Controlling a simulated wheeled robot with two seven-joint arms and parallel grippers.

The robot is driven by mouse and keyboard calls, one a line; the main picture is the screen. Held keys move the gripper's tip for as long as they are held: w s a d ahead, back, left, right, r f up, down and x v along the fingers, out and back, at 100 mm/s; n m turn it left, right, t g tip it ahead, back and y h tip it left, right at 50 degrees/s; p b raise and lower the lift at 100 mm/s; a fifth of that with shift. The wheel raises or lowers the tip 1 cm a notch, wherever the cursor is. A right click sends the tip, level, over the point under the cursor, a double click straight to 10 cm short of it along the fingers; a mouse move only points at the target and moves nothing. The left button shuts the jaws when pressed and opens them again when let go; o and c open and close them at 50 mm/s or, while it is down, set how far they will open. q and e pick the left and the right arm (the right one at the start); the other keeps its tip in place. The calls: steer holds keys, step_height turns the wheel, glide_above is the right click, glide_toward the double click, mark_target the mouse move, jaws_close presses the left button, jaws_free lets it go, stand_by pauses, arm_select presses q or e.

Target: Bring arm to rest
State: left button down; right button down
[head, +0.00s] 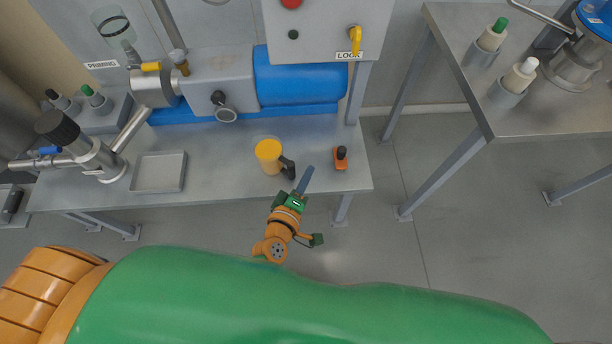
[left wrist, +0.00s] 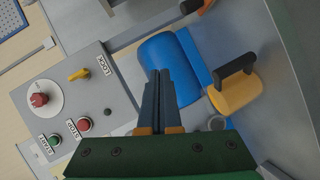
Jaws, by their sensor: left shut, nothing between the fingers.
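My left gripper (head: 305,180) is at the front edge of the grey bench, its thin blue-grey fingers pointing toward the back. In the left wrist view the two fingers (left wrist: 158,80) lie side by side, closed, with nothing between them. A yellow cup with a black handle (head: 268,152) is on the bench just left of the fingertips; it also shows in the left wrist view (left wrist: 236,94). The gripper is apart from it as far as I can tell. My right gripper is not in view.
A blue motor (head: 298,78) and a control box (head: 322,25) with a yellow lock switch (head: 355,38) stand behind. A small orange-and-black item (head: 341,158) lies right of the gripper. A grey tray (head: 159,172) lies left. Another table (head: 545,100) stands right, with floor between.

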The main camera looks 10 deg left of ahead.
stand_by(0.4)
arm_select(q)
steer(key=s+a+f+m+g, duration=0.2)
steer(key=s+f+m+g, duration=0.35)
steer(key=f, duration=0.55)
steer(key=s+a+f+m+g+y, duration=0.1)
steer(key=s+a+f+m+g, duration=0.1)
steer(key=s, duration=0.6)
steer(key=s+a+f+m+g+y, duration=0.1)
steer(key=s+a+f+m+g, duration=0.2)
steer(key=s+f, duration=0.4)
steer(key=s+a+f+m+g, duration=0.3)
steer(key=s+a, duration=0.3)
steer(key=s, duration=0.3)
steer(key=shift+s+f+m+y, duration=0.4)
steer(key=shift+f+m, duration=0.25)
steer(key=shift+f, duration=0.15)
steer(key=shift+w, duration=0.1)
